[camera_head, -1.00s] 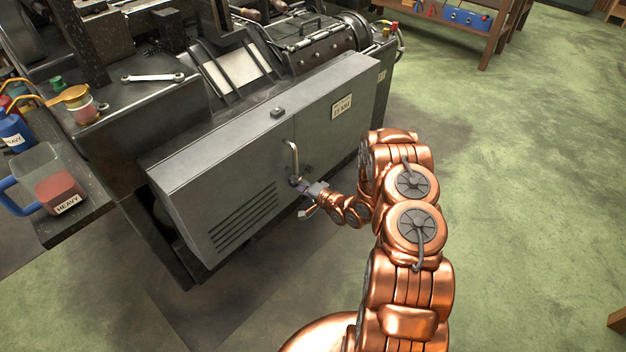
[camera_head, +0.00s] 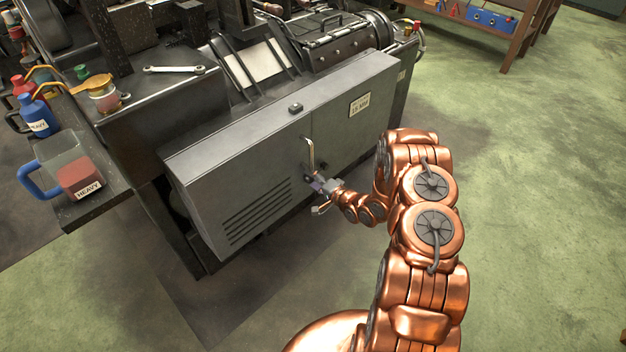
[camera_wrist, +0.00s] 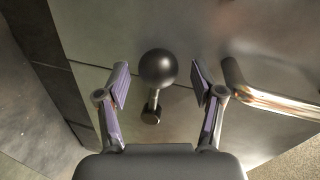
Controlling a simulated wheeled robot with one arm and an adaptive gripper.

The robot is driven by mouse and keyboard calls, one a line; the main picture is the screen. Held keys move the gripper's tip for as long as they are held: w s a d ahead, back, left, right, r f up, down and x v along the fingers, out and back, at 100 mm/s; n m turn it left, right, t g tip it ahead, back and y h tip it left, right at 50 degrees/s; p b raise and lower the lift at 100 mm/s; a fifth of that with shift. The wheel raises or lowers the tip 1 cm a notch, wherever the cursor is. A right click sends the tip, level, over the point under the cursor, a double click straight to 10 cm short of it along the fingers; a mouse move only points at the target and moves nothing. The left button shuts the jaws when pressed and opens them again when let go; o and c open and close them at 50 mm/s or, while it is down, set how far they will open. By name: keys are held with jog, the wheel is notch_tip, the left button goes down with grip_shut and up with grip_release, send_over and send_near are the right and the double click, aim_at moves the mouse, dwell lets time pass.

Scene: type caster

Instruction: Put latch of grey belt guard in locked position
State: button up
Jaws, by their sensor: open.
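The grey belt guard (camera_head: 240,190) is a long box with louvre slots on the front of the machine. Its latch shows in the wrist view as a dark ball knob (camera_wrist: 158,70) on a short bright stem with a dark pivot below. My gripper (camera_wrist: 160,64) is open, with its two purple-padded fingers on either side of the knob and gaps visible on both sides. In the head view my gripper (camera_head: 322,188) is at the guard's front, just below the bright bar handle (camera_head: 311,153). There the latch is mostly hidden by the gripper.
The bar handle (camera_wrist: 275,100) is close to the right finger in the wrist view. A seam runs across the panel behind the knob. A jug (camera_head: 62,170) and bottles stand on a shelf at left. A wrench (camera_head: 174,69) lies on the machine.

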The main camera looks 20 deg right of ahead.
jog(key=shift+s, duration=0.1)
jog(key=v, duration=1.2)
dwell(0.4)
